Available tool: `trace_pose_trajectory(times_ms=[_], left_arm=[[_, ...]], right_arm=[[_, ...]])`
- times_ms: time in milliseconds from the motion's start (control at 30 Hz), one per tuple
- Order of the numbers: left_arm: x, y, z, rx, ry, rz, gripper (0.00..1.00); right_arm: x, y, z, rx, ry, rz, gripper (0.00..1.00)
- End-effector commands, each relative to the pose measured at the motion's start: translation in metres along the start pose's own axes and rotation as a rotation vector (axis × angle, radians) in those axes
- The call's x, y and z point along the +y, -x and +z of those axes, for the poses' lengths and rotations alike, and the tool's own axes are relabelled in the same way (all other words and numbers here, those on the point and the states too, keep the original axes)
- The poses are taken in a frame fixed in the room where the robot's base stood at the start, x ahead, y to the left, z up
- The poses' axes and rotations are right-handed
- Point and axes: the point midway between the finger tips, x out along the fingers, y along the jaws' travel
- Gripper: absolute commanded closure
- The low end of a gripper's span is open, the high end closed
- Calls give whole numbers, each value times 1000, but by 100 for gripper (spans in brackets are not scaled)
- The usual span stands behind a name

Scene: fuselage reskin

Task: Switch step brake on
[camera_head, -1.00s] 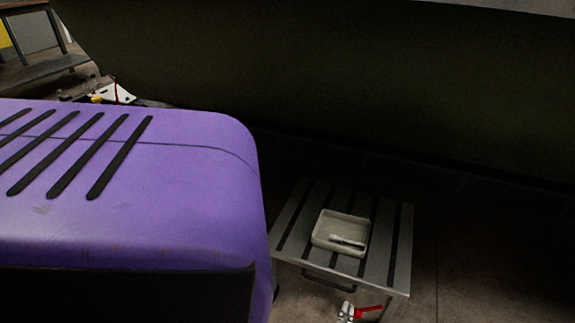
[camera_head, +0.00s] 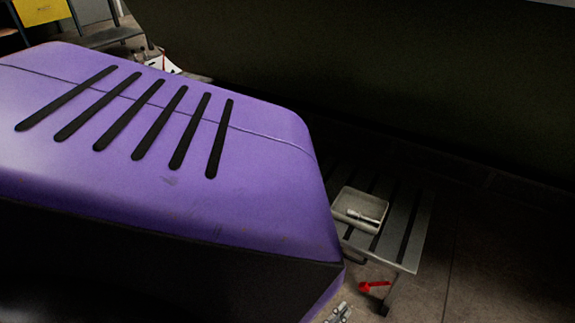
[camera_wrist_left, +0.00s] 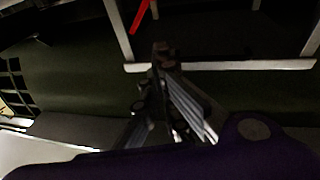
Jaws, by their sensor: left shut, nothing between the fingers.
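The step (camera_head: 412,250) is a low grey slatted stand at the right of the head view. Its red brake lever (camera_head: 375,286) lies roughly level below the front edge, beside a leg. The lever also shows as a red bar at the top of the wrist view (camera_wrist_left: 140,15), left of the step's pale frame bar (camera_wrist_left: 220,65). My left gripper (camera_head: 340,313) is at the bottom edge of the head view, below and left of the lever, apart from it. In the wrist view my left gripper (camera_wrist_left: 165,50) is shut and empty. My right gripper is not in view.
A pale tray (camera_head: 360,208) with a metal tool (camera_head: 362,216) sits on the step. A dark wall (camera_head: 350,70) stands behind. Bare floor (camera_head: 480,275) lies right of the step. The left part of the head view is blocked at close range.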

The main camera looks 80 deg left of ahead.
Motion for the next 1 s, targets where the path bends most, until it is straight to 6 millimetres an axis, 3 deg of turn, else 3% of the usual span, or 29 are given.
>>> trace_pose_trajectory(times_ms=[267, 500, 1000], left_arm=[[8, 31, -15, -203, 41, 256, 100], [10, 71, -33, -401, 24, 438, 100], [4, 157, -73, -745, -73, 613, 100]], right_arm=[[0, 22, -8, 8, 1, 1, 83], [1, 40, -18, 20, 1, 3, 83], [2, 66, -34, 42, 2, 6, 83]])
